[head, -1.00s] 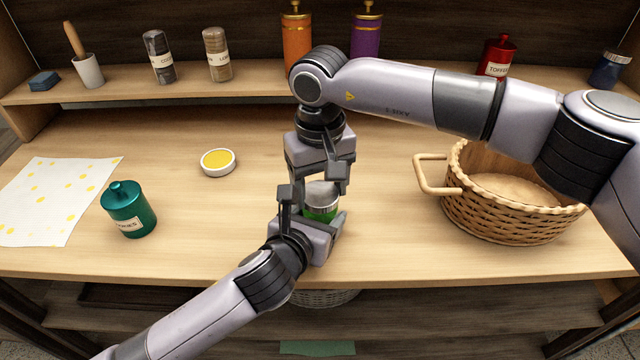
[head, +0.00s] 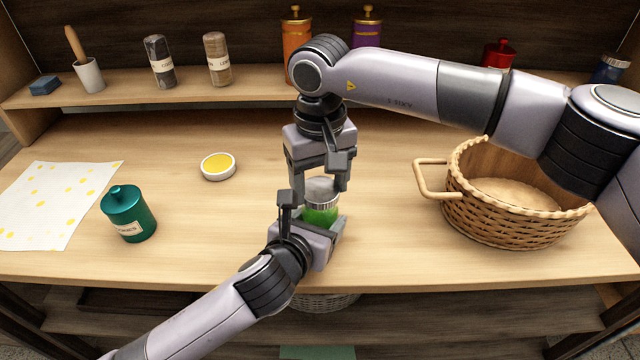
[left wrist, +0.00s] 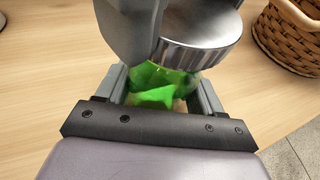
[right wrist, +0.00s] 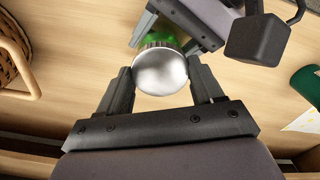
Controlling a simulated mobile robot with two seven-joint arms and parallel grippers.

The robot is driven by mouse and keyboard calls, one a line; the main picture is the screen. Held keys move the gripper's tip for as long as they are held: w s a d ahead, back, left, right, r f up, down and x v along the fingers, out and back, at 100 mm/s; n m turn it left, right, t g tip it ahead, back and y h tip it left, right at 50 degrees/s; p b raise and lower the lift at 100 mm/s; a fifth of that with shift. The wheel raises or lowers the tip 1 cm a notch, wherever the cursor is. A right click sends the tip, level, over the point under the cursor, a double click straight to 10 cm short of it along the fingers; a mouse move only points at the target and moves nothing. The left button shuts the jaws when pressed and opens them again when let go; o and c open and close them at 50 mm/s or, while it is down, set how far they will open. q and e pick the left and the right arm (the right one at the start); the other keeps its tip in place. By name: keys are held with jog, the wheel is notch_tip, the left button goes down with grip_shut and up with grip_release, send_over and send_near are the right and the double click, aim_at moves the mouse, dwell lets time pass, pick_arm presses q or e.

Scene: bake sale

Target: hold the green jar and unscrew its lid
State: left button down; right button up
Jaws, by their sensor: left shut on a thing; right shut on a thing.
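The green jar (head: 320,216) has a ridged silver lid (head: 321,188) and stands upright near the middle of the table. My left gripper (head: 309,222) is shut on the jar's green body from the front, low down. My right gripper (head: 320,180) points down from above and is shut on the lid. In the left wrist view the lid (left wrist: 205,48) sits over the green body (left wrist: 155,88). In the right wrist view the lid's round top (right wrist: 160,72) lies between the right fingers. I cannot tell whether there is a gap between lid and body.
A wicker basket (head: 520,222) stands to the right, its handle toward the jar. A teal jar (head: 130,213) and a spotted cloth (head: 45,205) are on the left. A small yellow-topped round dish (head: 218,166) lies behind. Shakers and canisters line the back shelf (head: 120,92).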

aim_at(320, 189)
jog(key=shift+r, duration=0.2)
jog(key=shift+r, duration=1.9)
pick_arm(q)
jog(key=shift+c, duration=0.3)
grip_release()
